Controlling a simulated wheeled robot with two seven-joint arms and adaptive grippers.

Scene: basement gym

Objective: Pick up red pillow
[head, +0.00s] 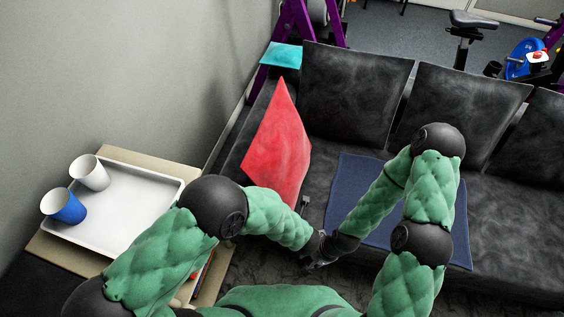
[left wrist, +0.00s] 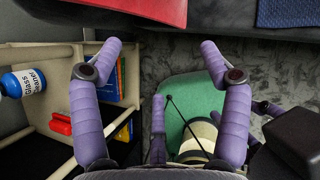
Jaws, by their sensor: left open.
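The red pillow (head: 277,145) lies on the left end of the dark sofa in the head view, one corner pointing to the back. Its near edge shows as a red strip (left wrist: 120,10) at the top of the left wrist view. My left gripper (left wrist: 161,50) is open, with its two purple fingers apart and nothing between them. It is in front of the pillow's near end and not touching it.
A dark blue cloth (head: 350,190) lies on the sofa seat, right of the pillow.

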